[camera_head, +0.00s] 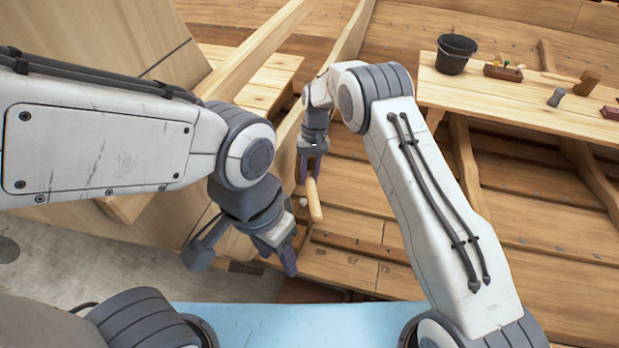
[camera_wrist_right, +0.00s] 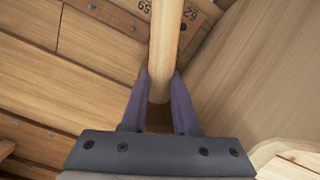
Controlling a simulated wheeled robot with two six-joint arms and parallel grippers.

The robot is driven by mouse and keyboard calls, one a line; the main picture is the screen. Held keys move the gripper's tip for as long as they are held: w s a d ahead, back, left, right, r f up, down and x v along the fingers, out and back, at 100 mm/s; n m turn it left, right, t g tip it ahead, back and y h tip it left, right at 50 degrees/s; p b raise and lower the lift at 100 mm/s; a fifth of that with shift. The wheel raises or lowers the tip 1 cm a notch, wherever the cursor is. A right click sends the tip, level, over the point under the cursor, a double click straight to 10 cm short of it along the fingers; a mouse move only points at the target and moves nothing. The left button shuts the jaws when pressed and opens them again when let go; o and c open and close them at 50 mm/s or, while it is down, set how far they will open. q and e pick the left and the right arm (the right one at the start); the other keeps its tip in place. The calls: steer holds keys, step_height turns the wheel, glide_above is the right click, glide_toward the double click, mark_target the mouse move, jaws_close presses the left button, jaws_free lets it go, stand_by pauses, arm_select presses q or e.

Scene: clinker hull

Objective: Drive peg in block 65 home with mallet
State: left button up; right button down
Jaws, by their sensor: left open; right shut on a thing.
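In the right wrist view the rod (camera_wrist_right: 167,45) runs up between the fingers and out of the top edge, so no mallet head shows there. Behind it are numbered blocks; one marking (camera_wrist_right: 145,7) looks like 65 upside down, another (camera_wrist_right: 191,14) seems to be 62. I cannot tell which peg belongs to block 65. A small whitish thing (camera_head: 303,202) shows beside the rod. My left gripper (camera_head: 280,252) is open and empty, lower and left of the rod.
A bench (camera_head: 520,98) at the upper right carries a black bucket (camera_head: 455,55), a small tool tray (camera_head: 503,72) and other small items. Wooden hull planks (camera_head: 540,235) and ribs (camera_head: 468,160) surround the work area. A wooden plank wall (camera_head: 130,45) stands at the left.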

steer(key=v, duration=0.3)
steer(key=shift+s+r, duration=0.15)
steer(key=shift+s, duration=0.05)
steer(key=shift+w+f, duration=0.1)
steer(key=shift+f, duration=0.2)
steer(key=shift+r, duration=0.15)
steer(key=shift+a+f+g, duration=0.1)
steer(key=shift+f+g, duration=0.5)
steer(key=shift+g, duration=0.1)
